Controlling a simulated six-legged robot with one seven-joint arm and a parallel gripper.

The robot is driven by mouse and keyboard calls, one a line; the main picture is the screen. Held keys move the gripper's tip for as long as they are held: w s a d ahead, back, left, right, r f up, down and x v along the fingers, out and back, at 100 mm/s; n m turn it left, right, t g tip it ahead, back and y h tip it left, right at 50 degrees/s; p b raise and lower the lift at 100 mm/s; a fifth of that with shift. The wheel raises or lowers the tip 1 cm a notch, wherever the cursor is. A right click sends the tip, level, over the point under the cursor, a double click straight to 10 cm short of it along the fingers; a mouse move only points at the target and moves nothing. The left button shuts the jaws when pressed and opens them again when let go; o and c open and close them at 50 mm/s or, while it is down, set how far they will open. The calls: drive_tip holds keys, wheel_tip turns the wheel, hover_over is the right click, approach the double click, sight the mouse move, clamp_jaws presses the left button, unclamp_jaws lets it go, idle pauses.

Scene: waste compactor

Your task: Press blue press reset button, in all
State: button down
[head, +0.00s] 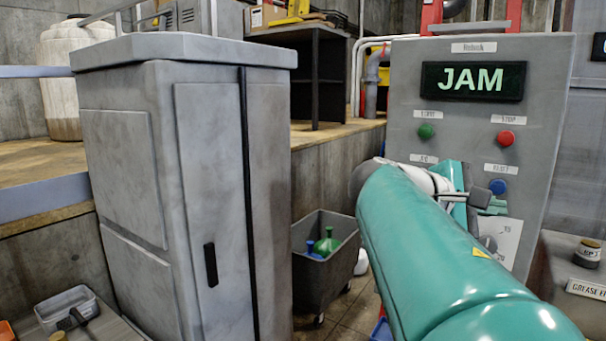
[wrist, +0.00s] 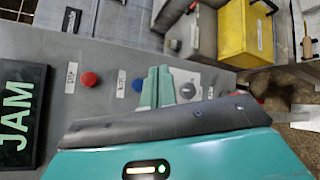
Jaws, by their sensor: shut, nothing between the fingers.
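The grey control panel (head: 540,120) stands at the right in the head view, with a lit JAM display (head: 474,81). The blue button (head: 498,186) is on its right side, below the red button (head: 505,138). My gripper (head: 494,206) is shut and empty, its tips just below the blue button in the head view. In the wrist view the blue button (wrist: 138,85) shows close beside the teal fingers (wrist: 157,72). The red button (wrist: 89,79) is farther left. I cannot tell whether the fingers touch the panel.
A green button (head: 426,131) is at the panel's upper left. A grey cabinet (head: 215,180) stands at the left. A dark wheeled bin (head: 330,265) with bottles stands between cabinet and panel. A yellow box (wrist: 245,35) shows in the wrist view.

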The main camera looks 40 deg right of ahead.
sight(491, 189)
drive_tip(key=w+d, duration=0.2)
drive_tip(key=d, duration=0.6)
drive_tip(key=shift+d, duration=0.3)
drive_tip(key=shift+d, duration=0.15)
idle(1.9)
drive_tip(key=shift+w+d, duration=0.1)
drive_tip(key=shift+d, duration=0.2)
drive_tip(key=shift+w+d, duration=0.1)
drive_tip(key=shift+d, duration=0.35)
idle(0.8)
drive_tip(key=shift+a, duration=0.9)
drive_tip(key=shift+s, duration=0.2)
